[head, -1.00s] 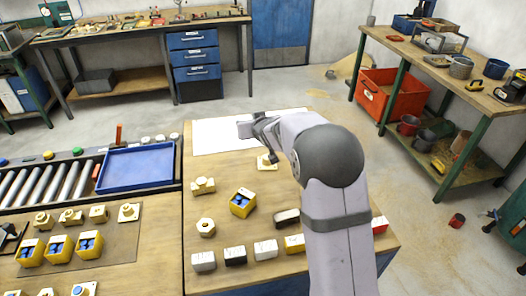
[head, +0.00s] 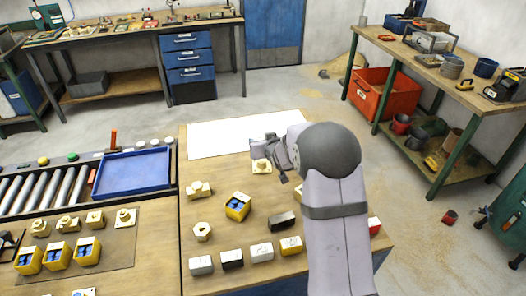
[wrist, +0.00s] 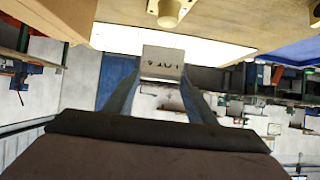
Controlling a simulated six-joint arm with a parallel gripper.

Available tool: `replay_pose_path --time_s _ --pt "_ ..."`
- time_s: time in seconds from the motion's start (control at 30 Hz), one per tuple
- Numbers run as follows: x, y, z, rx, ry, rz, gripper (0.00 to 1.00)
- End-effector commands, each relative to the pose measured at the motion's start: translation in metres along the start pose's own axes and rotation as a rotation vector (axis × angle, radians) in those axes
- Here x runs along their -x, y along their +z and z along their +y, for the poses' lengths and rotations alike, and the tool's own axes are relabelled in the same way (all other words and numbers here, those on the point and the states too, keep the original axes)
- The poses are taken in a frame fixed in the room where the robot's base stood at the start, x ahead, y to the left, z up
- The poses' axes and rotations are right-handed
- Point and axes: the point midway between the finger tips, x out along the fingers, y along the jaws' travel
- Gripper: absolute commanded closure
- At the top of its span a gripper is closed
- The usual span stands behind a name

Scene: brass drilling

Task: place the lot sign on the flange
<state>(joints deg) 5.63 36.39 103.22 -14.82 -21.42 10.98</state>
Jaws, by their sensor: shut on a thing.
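My gripper (head: 274,148) is shut on a pale block-shaped lot sign (wrist: 163,62), with dark "LOT" lettering that appears upside down in the wrist view. In the head view the sign is mostly hidden by my gripper and hard to make out. A brass flange (head: 261,167) with a square base and raised round hub sits on the wooden table, just below my gripper in the picture. A brass round boss (wrist: 168,9), apparently this flange, shows at the top of the wrist view, apart from the sign.
A white sheet (head: 222,139) lies behind the flange. Several signs, including a black one (head: 232,259), line the front. A blue tray (head: 131,172) is at left.

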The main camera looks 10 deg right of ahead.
Motion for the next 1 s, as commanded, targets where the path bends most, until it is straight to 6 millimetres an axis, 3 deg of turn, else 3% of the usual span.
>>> replay_pose_path --time_s 0.27,0.6,1.0 --pt "-0.004 0.007 0.0 0.001 -0.001 0.0 0.72" --pt "-0.021 0.037 0.0 0.0 0.0 0.0 0.72" --pt "-0.024 0.042 0.0 0.001 0.0 0.002 0.72"
